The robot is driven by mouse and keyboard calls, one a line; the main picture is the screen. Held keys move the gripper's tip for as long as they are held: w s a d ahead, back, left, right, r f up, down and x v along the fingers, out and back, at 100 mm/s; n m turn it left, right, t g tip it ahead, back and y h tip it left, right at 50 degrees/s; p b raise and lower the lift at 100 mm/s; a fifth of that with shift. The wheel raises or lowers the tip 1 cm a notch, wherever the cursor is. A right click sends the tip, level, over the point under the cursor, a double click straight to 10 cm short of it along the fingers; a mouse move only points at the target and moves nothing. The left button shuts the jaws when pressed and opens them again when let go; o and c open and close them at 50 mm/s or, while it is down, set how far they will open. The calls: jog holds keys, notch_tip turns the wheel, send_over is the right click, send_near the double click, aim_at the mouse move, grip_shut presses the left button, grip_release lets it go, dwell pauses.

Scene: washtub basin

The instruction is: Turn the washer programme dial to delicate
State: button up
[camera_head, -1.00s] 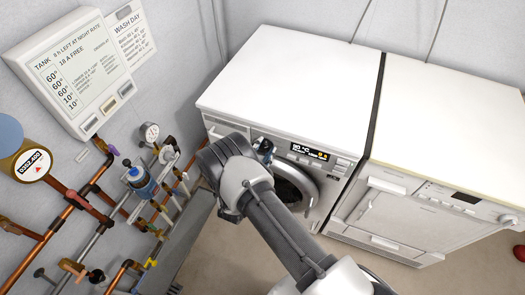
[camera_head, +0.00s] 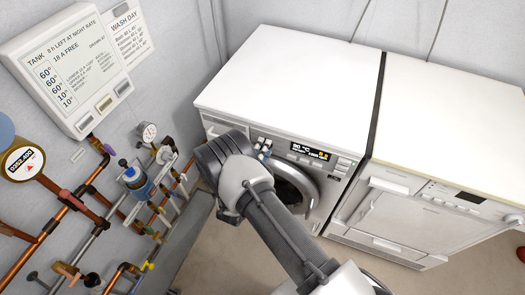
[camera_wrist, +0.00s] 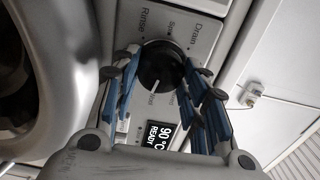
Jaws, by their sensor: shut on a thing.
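The washer (camera_head: 290,75) is the left white machine in the head view. Its programme dial (camera_wrist: 158,60) is a round black knob in the wrist view, with a white pointer line towards the bottom of the picture. Labels "Rinse" and "Drain" lie on the dial's far side; lower labels are partly hidden by my fingers. My gripper (camera_wrist: 162,68) has its blue-and-dark fingers on both sides of the knob and is shut on it. In the head view my gripper (camera_head: 263,148) is at the washer's front panel, where my wrist hides the dial.
The washer display (camera_wrist: 159,138) reads 90 °C and READY. The round door (camera_head: 296,190) is below the panel, close to my arm. A second white machine (camera_head: 450,130) stands to the right. Pipes and valves (camera_head: 135,178) line the left wall.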

jog(key=m, duration=0.6)
jog(key=shift+f, duration=0.1)
jog(key=shift+m, duration=0.4)
jog(key=o, duration=1.1)
jog(key=shift+c, duration=0.2)
jog(key=v, duration=1.2)
